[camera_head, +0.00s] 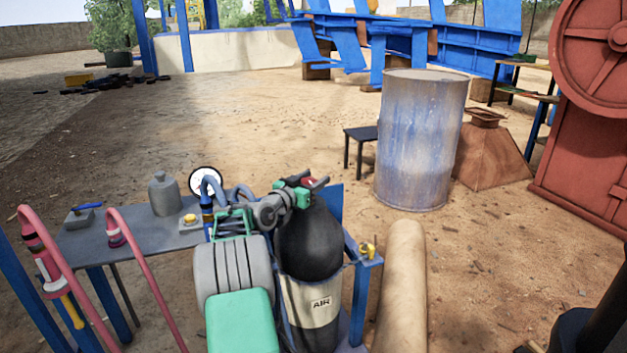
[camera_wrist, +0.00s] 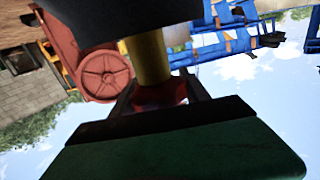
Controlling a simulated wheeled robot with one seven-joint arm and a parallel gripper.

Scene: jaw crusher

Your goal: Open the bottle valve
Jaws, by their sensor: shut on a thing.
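The black air bottle (camera_head: 309,240) stands upright with a pale "AIR" label band at the front of the head view. In the wrist view, its dark body (camera_wrist: 120,14) and yellow neck (camera_wrist: 148,57) show above the red valve knob (camera_wrist: 157,94). My gripper (camera_head: 310,184) is at the top of the bottle, with a little red of the knob showing between its dark fingers. In the wrist view, my gripper (camera_wrist: 160,90) has a finger on each side of the knob and is shut on it. How far the valve is turned cannot be told.
A grey bench (camera_head: 98,238) with a round gauge (camera_head: 205,180) and a grey flask (camera_head: 163,194) is at the left. Pink curved handles (camera_head: 128,240) rise in front of it. A tan roll (camera_head: 403,290) lies right of the bottle. A drum (camera_head: 418,140) stands beyond on open dirt.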

